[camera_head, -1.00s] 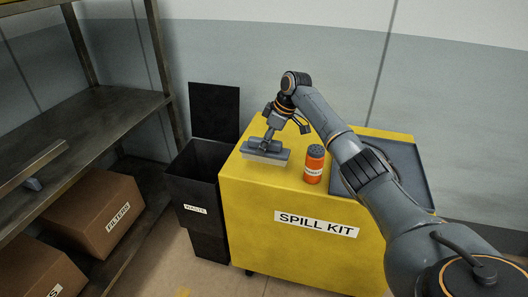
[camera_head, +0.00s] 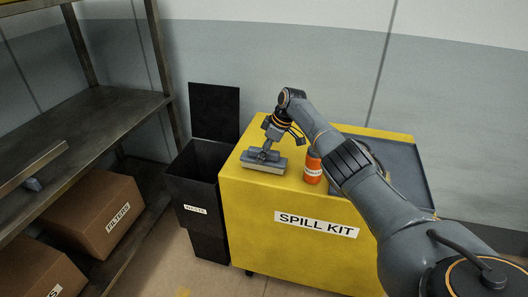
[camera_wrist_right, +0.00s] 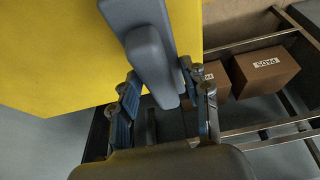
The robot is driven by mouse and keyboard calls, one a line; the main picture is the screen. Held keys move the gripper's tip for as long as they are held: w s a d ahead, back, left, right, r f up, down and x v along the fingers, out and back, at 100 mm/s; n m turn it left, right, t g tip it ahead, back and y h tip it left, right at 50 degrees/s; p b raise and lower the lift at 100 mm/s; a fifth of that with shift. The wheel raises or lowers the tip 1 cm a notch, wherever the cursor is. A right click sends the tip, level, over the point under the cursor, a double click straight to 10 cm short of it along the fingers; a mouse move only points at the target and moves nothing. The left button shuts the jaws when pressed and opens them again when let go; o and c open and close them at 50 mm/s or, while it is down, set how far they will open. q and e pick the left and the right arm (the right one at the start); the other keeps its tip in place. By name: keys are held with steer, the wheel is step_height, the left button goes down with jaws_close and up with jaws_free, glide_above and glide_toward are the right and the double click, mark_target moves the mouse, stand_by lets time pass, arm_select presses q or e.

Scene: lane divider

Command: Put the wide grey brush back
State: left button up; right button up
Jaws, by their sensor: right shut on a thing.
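The wide grey brush (camera_head: 262,161) is at the left front edge of the yellow spill kit cabinet's top (camera_head: 290,160), with its pale bristle side facing down. I cannot tell whether it rests on the top or hangs just above it. My right gripper (camera_head: 267,147) is shut on the brush's grey handle from above. In the right wrist view the grey handle (camera_wrist_right: 152,65) runs between the fingers of my right gripper (camera_wrist_right: 160,103), over the yellow surface. My left gripper is not in view.
An orange canister (camera_head: 313,168) stands right of the brush. A dark grey tray (camera_head: 405,175) lies at the right, partly behind my arm. A black waste bin (camera_head: 200,180) with a raised lid stands left of the cabinet. A metal shelf (camera_head: 95,125) with cardboard boxes (camera_head: 95,213) is further left.

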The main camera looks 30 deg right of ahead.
steer(key=shift+f+b, duration=0.35)
steer(key=shift+f, duration=0.1)
steer(key=o, duration=1.1)
steer(key=shift+r, duration=0.1)
steer(key=shift+r, duration=0.25)
steer(key=v, duration=1.3)
steer(key=shift+r, duration=0.35)
steer(key=shift+s+a, duration=0.1)
steer(key=shift+a, duration=0.05)
